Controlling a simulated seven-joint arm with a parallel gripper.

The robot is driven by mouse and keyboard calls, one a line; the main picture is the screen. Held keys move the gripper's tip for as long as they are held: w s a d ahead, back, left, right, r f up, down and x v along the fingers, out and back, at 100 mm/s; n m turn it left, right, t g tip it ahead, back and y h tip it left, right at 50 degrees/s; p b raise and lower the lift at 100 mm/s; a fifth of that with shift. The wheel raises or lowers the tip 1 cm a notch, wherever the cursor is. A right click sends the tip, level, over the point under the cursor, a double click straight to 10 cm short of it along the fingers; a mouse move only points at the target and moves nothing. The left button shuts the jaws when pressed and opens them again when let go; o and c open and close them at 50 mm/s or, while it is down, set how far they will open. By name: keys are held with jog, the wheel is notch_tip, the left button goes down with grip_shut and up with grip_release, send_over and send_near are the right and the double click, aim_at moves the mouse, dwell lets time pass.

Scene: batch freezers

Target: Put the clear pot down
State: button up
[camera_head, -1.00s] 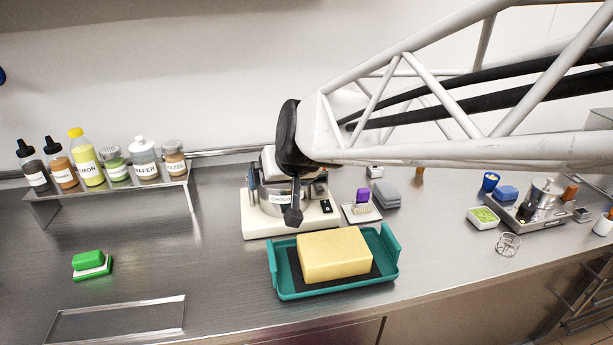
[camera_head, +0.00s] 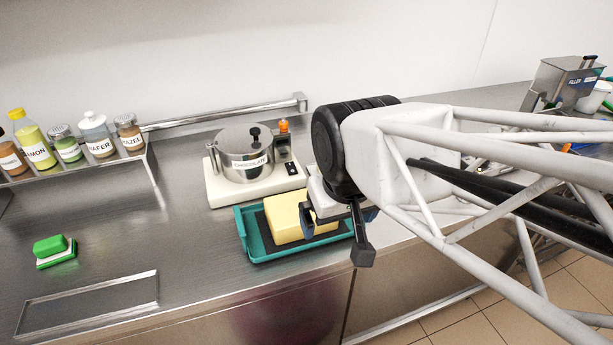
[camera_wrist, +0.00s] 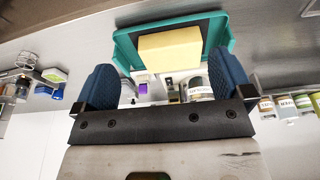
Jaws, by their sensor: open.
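I see no pot that I can make out as clear in any view. My gripper (camera_head: 338,216) is open, with its two blue fingers apart, beside and partly in front of the right end of the yellow block. In the wrist view my gripper (camera_wrist: 165,75) shows nothing held between the fingers. A lidded metal pot labelled CHOCOLATE (camera_head: 246,163) stands upright on a cream warmer base (camera_head: 228,192), behind the tray and apart from my gripper. The wrist view shows the labelled pot (camera_wrist: 200,90) partly hidden.
The yellow block (camera_head: 284,218) sits in a teal tray (camera_head: 262,252). A bottle shelf (camera_head: 150,158) stands left. A green sponge (camera_head: 50,246) and a shallow metal tray (camera_head: 85,308) lie front left. A metal hopper (camera_head: 563,82) is far right. Counter between sponge and teal tray is clear.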

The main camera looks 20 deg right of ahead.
jog(key=c, duration=0.4)
jog(key=shift+o, duration=0.2)
jog(key=w+a+r+m+t+y, duration=0.15)
jog(key=w+a+m, duration=0.25)
jog(key=w, duration=0.5)
jog(key=w+a+r+m+t, duration=0.1)
jog(key=w+a+m+t, duration=0.2)
jog(key=w, duration=0.6)
jog(key=m+t+y, duration=0.3)
jog(key=m+t, duration=0.4)
jog(key=m, duration=0.9)
send_over(100, 142)
jog(key=s+d, duration=0.8)
jog(key=d, duration=0.6)
notch_tip(100, 142, down, 3)
jog(key=w+a+f+m+t, duration=0.1)
jog(key=a+f+m, duration=0.1)
jog(key=a+m, duration=0.1)
jog(key=w+a+f+m+t, duration=0.1)
jog(key=a+f+m, duration=0.1)
jog(key=a, duration=0.3)
jog(key=w+a+f+m+t+y, duration=0.1)
jog(key=a+f+m, duration=0.1)
jog(key=a+m, duration=0.2)
jog(key=shift+w+a, duration=0.3)
